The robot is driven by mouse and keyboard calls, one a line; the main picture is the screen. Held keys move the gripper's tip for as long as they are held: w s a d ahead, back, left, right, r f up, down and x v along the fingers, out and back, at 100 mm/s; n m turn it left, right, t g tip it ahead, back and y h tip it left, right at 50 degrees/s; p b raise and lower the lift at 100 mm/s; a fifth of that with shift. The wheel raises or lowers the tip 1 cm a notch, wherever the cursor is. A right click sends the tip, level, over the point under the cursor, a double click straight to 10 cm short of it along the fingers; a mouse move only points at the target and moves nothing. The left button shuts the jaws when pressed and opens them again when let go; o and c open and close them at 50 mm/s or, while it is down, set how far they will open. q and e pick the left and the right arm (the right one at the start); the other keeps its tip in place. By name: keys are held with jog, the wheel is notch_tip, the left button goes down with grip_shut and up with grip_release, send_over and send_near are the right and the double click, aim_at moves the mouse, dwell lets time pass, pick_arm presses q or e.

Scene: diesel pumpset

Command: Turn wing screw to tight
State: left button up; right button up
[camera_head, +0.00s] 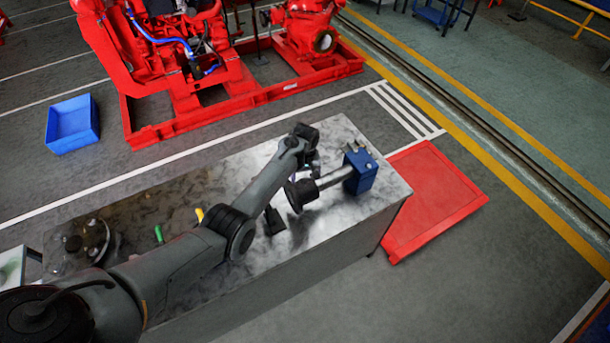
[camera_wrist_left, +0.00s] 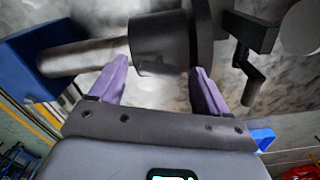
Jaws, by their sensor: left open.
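A blue block (camera_head: 360,172) stands on the far right part of the bench, with small metal pieces on its top. A grey metal shaft (camera_head: 335,177) runs from it to a dark cylindrical head (camera_head: 300,194). In the left wrist view the block (camera_wrist_left: 28,65), shaft (camera_wrist_left: 85,57) and dark head (camera_wrist_left: 160,42) also show. My left gripper (camera_head: 313,166) is mostly hidden behind my wrist. Its purple fingers (camera_wrist_left: 158,67) are open, with tips on either side of the dark head; I cannot tell contact. I cannot tell for sure which part is the wing screw.
A black handle-like piece (camera_head: 273,221) lies near the shaft. The marble-topped bench (camera_head: 335,222) also bears a green item (camera_head: 158,234) and a yellow item (camera_head: 199,214). A red platform (camera_head: 440,200), a blue bin (camera_head: 72,124) and the red pumpset (camera_head: 250,92) stand around it.

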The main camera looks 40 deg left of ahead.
pick_arm(q)
jog(key=shift+c, duration=0.2)
jog(key=c, duration=1)
